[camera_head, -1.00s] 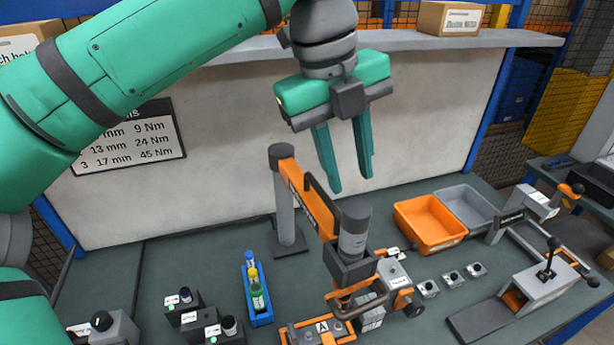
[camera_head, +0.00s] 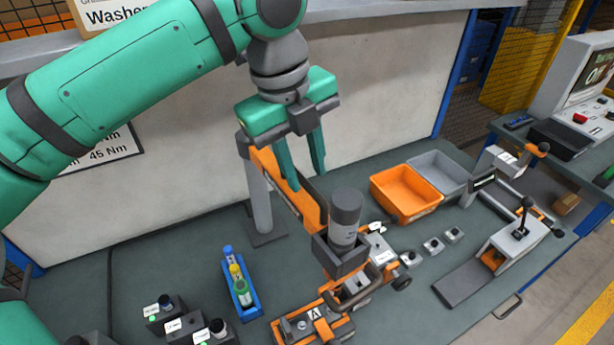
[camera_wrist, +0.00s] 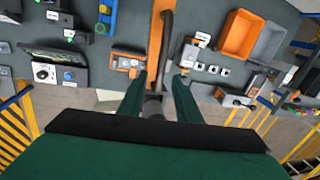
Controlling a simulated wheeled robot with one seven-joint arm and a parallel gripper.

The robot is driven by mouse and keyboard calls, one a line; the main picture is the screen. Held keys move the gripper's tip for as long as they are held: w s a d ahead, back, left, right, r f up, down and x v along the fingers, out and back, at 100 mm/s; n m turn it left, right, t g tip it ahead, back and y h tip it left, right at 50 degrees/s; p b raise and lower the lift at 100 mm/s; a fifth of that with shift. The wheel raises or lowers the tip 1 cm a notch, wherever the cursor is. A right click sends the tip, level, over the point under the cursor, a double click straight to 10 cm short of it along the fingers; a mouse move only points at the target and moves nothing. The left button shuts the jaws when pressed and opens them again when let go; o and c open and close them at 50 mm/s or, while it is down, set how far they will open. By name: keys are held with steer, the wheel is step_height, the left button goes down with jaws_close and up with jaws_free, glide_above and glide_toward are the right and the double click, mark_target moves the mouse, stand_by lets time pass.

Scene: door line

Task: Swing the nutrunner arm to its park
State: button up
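The nutrunner arm (camera_head: 288,190) has an orange boom on a grey post (camera_head: 259,195) at the back of the bench. A dark grey motor (camera_head: 345,217) hangs at its near end, over the orange fixture marked A. A dark bar handle runs along the boom; in the wrist view the boom (camera_wrist: 157,45) and the handle (camera_wrist: 168,50) lie ahead, between the finger lines. My gripper (camera_head: 306,192) is open and empty, fingers down, above or beside the boom in the head view. Contact with the handle cannot be told. I cannot make out a park rest.
An orange bin (camera_head: 404,193) and a grey bin (camera_head: 438,172) stand right of the arm. A blue tray with bottles (camera_head: 240,285) and small dark blocks (camera_head: 188,326) are to the left. A lever press (camera_head: 515,245) stands at the right. A pale wall closes the back.

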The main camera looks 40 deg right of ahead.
steer(key=shift+w+d+f, duration=0.1)
steer(key=shift+d+f, duration=0.1)
steer(key=shift+f, duration=0.5)
steer(key=shift+d+f, duration=0.15)
steer(key=shift+f, duration=0.5)
jaws_close()
steer(key=shift+w, duration=0.1)
